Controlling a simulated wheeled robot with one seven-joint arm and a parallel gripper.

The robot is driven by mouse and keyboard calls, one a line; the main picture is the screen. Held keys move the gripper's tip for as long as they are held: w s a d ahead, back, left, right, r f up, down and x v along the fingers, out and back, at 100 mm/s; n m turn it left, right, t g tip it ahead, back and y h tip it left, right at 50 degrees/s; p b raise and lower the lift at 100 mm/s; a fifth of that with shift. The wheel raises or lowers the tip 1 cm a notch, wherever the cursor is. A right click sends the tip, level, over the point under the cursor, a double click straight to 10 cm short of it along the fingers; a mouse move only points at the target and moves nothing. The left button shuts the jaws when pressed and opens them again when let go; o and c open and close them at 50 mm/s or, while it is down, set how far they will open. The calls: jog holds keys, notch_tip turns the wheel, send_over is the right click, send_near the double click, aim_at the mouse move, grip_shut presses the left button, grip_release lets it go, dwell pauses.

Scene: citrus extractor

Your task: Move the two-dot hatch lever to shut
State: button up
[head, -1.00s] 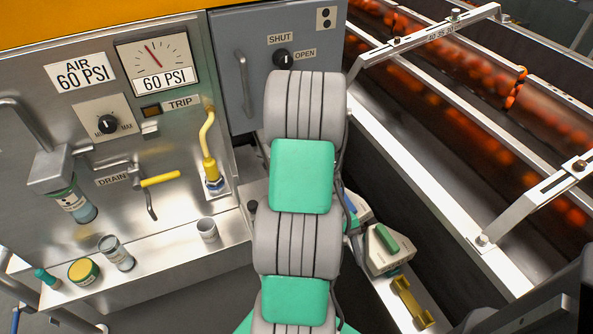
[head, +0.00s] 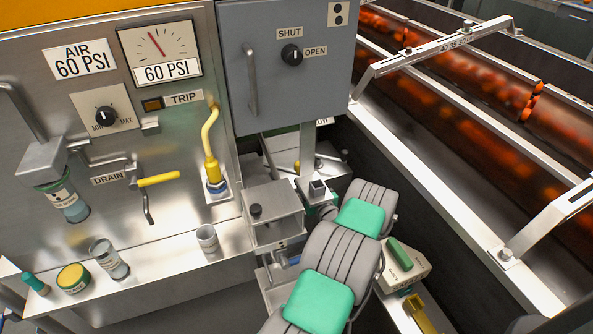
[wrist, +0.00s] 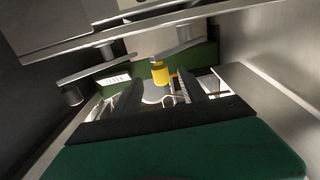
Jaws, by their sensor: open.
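The grey hatch cabinet (head: 290,95) carries a two-dot plate (head: 338,14) at its upper right. On its front is a black knob lever (head: 292,55) between the labels SHUT and OPEN; its pale mark seems to face OPEN. A vertical metal handle (head: 251,80) is to its left. My arm is bent low, with its end below the cabinet, well under the knob. In the wrist view my gripper (wrist: 160,92) is open, its two dark fingers apart. A yellow cylinder (wrist: 160,72) shows beyond them; I cannot tell whether it is between them. The knob is not seen there.
Flat metal arms with round ends (wrist: 73,96) hang close in the wrist view, by a green strip (wrist: 200,55). A steel box (head: 272,212) stands left of my arm's end. The yellow drain handle (head: 159,180) is further left. A fruit conveyor (head: 450,90) runs at right.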

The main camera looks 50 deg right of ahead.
aim_at(298, 168)
jog(key=x, duration=0.5)
jog(key=b+x, duration=0.1)
jog(key=x, duration=0.1)
jog(key=shift+w+d+r, duration=0.25)
jog(key=shift+w+r, duration=0.05)
jog(key=shift+r, duration=0.05)
jog(key=shift+c, duration=0.4)
grip_shut()
dwell(0.6)
